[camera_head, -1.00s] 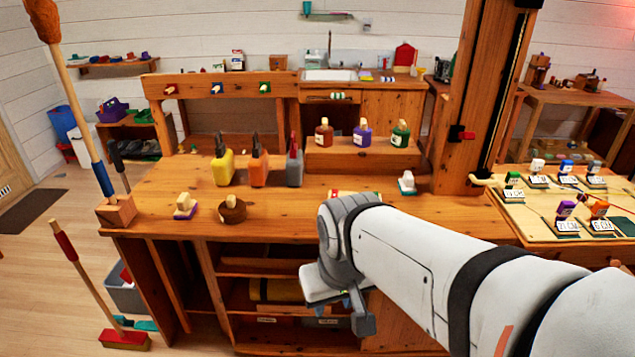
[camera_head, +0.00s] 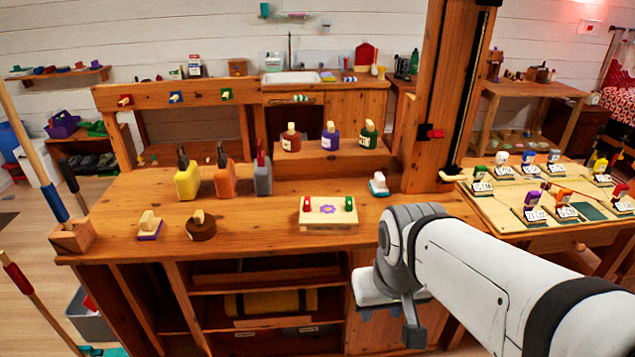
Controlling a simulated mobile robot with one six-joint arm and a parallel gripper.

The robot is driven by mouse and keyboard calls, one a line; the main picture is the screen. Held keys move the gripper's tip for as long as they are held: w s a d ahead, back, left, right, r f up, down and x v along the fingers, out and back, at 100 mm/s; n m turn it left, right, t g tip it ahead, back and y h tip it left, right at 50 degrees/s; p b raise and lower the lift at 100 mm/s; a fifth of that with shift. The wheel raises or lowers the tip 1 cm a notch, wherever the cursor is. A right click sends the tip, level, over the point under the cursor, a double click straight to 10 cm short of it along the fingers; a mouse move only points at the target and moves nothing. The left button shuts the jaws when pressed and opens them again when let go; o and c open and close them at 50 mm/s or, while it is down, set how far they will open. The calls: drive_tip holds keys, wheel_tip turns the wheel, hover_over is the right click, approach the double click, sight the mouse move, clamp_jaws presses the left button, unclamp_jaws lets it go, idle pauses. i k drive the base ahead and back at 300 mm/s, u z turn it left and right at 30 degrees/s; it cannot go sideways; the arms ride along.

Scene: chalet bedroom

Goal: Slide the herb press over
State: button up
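A flat pale wooden block with a purple flower on top and a red and a green knob (camera_head: 328,211), which looks like the herb press, lies on the wooden workbench (camera_head: 270,220) near its front edge. My arm comes in from the lower right. My gripper (camera_head: 405,318) hangs at its end, in front of the bench and below the top, to the right of the press and apart from it. Its fingers are mostly hidden, so I cannot tell whether it is open or shut.
A white-and-teal block (camera_head: 378,185) stands behind and right of the press. A wooden post (camera_head: 440,100) rises at right. Bench top beside the press is clear.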

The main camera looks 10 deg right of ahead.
sight(328, 216)
drive_tip(key=u, duration=0.05)
drive_tip(key=i, duration=1.35)
drive_tip(key=k, duration=1.05)
drive_tip(key=i, duration=0.6)
drive_tip(key=u, duration=0.4)
